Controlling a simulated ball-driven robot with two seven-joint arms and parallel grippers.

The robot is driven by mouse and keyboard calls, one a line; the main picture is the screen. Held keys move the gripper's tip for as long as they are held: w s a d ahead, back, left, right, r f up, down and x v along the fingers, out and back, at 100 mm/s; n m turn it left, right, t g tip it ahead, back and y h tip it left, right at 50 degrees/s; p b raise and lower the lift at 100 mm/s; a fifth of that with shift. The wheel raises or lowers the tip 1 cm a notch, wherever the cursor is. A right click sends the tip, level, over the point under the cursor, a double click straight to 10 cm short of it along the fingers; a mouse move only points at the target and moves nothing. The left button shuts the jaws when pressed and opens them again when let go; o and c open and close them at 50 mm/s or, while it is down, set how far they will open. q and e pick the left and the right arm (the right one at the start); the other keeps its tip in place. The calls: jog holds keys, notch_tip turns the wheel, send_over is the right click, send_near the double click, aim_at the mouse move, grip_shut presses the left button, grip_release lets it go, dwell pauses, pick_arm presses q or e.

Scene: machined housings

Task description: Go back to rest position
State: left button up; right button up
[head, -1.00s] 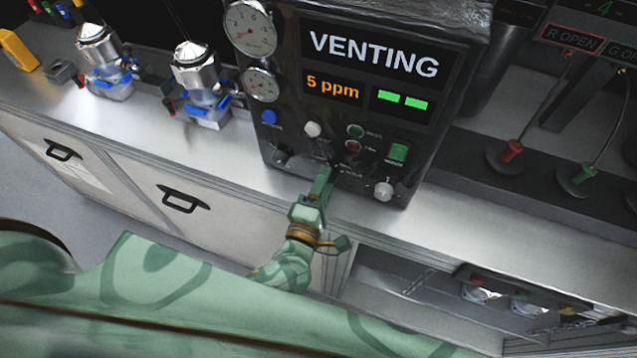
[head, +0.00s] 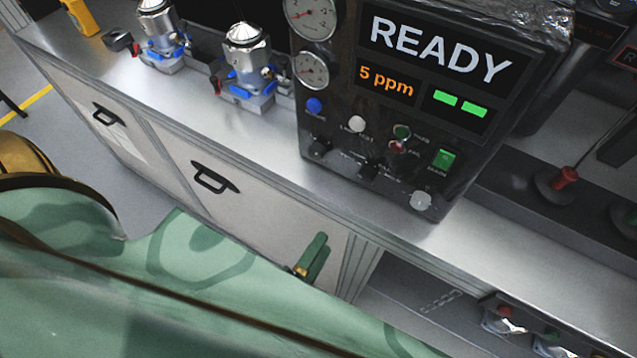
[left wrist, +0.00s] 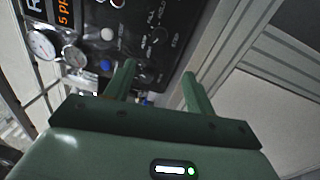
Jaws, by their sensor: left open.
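My left gripper (head: 314,258) shows only in part in the head view, its green finger in front of the white cabinet, below the bench edge and apart from the panel. The left wrist view shows its two green fingers (left wrist: 158,92) spread apart with nothing between them, so it is open. The black control panel (head: 330,160) stands on the bench with a screen (head: 437,50) reading READY and 5 ppm. The panel also shows in the left wrist view (left wrist: 150,15). My right gripper is not in view.
Two metal housings with blue clamps (head: 158,40) (head: 247,70) stand on the bench (head: 200,95) left of the panel. A red-topped fixture (head: 566,177) stands at right. The cabinet front has black handles (head: 212,178). An open shelf (head: 400,285) lies below the panel.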

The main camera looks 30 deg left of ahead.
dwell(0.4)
pick_arm(q)
jog(key=s+a+f+m+g+h+b, duration=0.3)
jog(key=f+m, duration=0.5)
jog(key=f, duration=0.9)
jog(key=s+a+f+m+g+b, duration=0.1)
jog(key=f+m+g+b, duration=0.6)
jog(key=f, duration=0.9)
jog(key=s+a+f+m+g+y+b, duration=0.1)
jog(key=s+a+f+m+g, duration=0.2)
jog(key=s+f, duration=0.5)
jog(key=s+a+f+m+g+y+b, duration=0.1)
jog(key=s+a+f+m+g, duration=0.3)
jog(key=s+f, duration=0.5)
jog(key=shift+s+a+f+m+g+y, duration=0.3)
jog(key=shift+a+g+y, duration=0.2)
jog(key=shift+a+y, duration=0.4)
